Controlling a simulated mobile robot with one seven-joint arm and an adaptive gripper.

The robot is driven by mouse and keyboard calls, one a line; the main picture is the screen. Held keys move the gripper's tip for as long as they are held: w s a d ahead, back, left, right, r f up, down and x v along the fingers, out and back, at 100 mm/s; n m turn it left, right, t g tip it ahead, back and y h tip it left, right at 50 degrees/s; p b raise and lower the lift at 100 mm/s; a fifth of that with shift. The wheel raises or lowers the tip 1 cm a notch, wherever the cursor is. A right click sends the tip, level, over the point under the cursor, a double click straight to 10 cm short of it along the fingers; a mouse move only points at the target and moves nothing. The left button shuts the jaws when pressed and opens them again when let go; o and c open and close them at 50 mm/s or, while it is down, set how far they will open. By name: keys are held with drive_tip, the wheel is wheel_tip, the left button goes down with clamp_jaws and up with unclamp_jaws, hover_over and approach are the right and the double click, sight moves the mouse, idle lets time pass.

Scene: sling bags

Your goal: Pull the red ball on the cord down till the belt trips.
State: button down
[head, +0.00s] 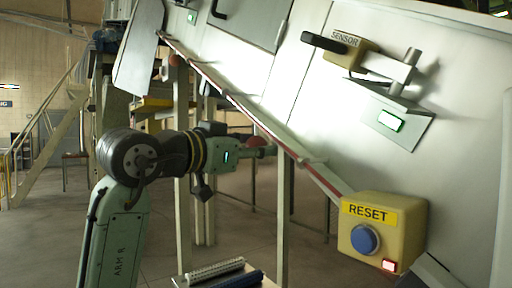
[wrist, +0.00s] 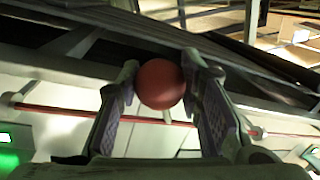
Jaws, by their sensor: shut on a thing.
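The red ball (wrist: 161,84) sits between the two fingers of my gripper (wrist: 160,88) in the wrist view, with a finger against each side. In the head view my gripper (head: 262,151) is beside the sloping white machine, and the ball (head: 256,141) is partly hidden by the fingers. The red cord (head: 222,88) slopes down along the machine's edge toward the yellow RESET box (head: 410,235). It also crosses the wrist view (wrist: 60,110) behind the ball. The box has a blue button (head: 365,239) and a lit pale-red lamp (head: 389,265).
A SENSOR unit (head: 345,48) with a green-lit box (head: 391,121) is on the machine panel at right. A small reddish round thing (head: 175,60) is near the cord's upper end. Pale posts (head: 283,215) stand below, and rollers (head: 215,269) lie at the bottom.

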wheel_tip(320, 180, down, 4)
drive_tip(key=shift+r+b, duration=0.25)
drive_tip(key=shift+b, duration=0.6)
drive_tip(key=c, duration=1.1)
unclamp_jaws()
drive_tip(key=shift+s, duration=0.1)
drive_tip(key=v, duration=1.2)
